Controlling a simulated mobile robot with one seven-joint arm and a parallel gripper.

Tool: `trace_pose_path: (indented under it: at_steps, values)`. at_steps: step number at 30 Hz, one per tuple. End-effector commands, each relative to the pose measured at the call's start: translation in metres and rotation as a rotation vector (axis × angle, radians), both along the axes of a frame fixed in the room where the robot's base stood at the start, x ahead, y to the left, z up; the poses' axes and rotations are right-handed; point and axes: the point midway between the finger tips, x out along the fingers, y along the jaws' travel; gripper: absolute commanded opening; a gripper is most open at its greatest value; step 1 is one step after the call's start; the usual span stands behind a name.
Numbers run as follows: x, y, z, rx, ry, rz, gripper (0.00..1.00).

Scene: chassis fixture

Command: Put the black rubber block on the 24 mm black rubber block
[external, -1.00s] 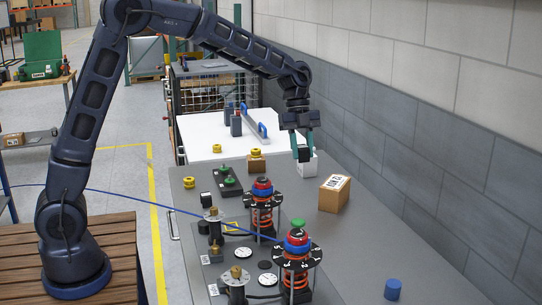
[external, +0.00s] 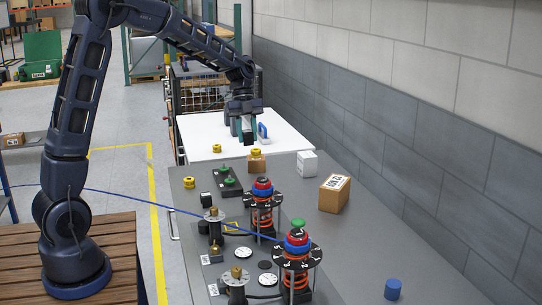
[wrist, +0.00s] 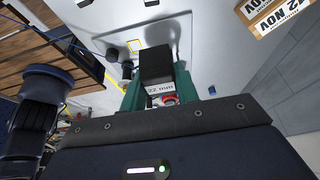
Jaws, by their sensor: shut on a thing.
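My gripper (external: 246,132) is shut on a black rubber block (wrist: 157,66), held above the white table (external: 192,135) at the back. In the wrist view the block sits between my teal fingers, with a white label reading 22 mm. A small black block with a white label (external: 206,198) stands on the grey bench at the left edge; its label is too small to read. I cannot tell which thing is the 24 mm block. The dark upright pieces seen earlier on the white table are mostly hidden behind my gripper.
A blue-handled piece (external: 263,132) lies beside my gripper. A white box (external: 307,164) and a cardboard box (external: 334,194) stand on the bench at right. Two red-topped spring fixtures (external: 263,205) and (external: 297,260) rise in the middle. The bench's right side is mostly clear.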

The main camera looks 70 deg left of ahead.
Motion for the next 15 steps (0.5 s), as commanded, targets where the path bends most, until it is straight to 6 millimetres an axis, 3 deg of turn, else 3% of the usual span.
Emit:
trace_pose_path:
  at_steps: [15]
  values:
    - [0.000,-0.001,-0.112,-0.001,0.003,0.000,0.08]
